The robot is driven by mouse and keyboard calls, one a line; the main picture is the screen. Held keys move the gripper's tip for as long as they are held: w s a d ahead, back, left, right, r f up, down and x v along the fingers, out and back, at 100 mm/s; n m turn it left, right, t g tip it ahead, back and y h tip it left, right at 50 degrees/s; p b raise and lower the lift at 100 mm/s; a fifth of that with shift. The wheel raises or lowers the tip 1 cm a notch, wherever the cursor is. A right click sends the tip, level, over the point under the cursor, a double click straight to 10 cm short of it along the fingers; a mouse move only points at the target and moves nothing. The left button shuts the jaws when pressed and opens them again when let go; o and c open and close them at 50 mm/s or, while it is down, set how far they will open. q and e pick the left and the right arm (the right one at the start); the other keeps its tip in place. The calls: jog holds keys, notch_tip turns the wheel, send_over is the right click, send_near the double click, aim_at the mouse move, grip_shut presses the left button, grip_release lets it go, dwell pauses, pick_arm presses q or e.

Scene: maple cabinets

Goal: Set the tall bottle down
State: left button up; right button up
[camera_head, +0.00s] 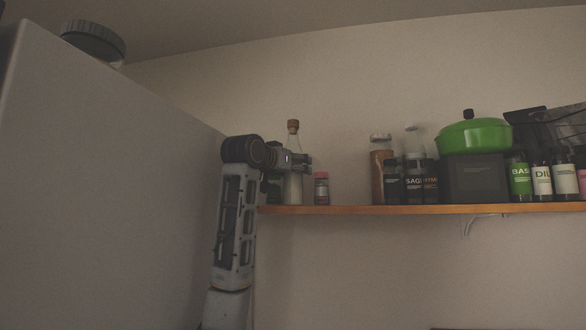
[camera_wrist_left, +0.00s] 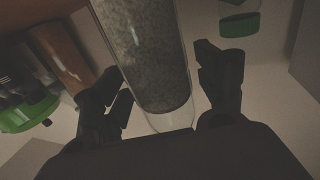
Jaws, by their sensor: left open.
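The tall bottle (camera_head: 293,185) is clear glass with a cork stopper and pale contents. It stands upright at the left end of the wooden shelf (camera_head: 420,209), its base seemingly on the board. My left gripper (camera_head: 303,163) is at the bottle's mid-height, its arm rising from below. In the left wrist view the bottle (camera_wrist_left: 150,60) lies between the two spread fingers of the gripper (camera_wrist_left: 165,85), with a gap visible on the right side. The gripper is open. My right gripper is not in view.
A small pink-capped jar (camera_head: 321,188) stands just right of the bottle. Farther right are spice jars (camera_head: 414,182), a green pot (camera_head: 474,137) on a dark box, and more bottles. A tall pale cabinet (camera_head: 110,180) fills the left. Shelf between pink-capped jar and spice jars is clear.

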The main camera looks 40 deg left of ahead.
pick_arm(q)
jog(key=shift+r, duration=0.15)
jog(key=b+v, duration=0.4)
jog(key=v, duration=0.8)
dwell(0.8)
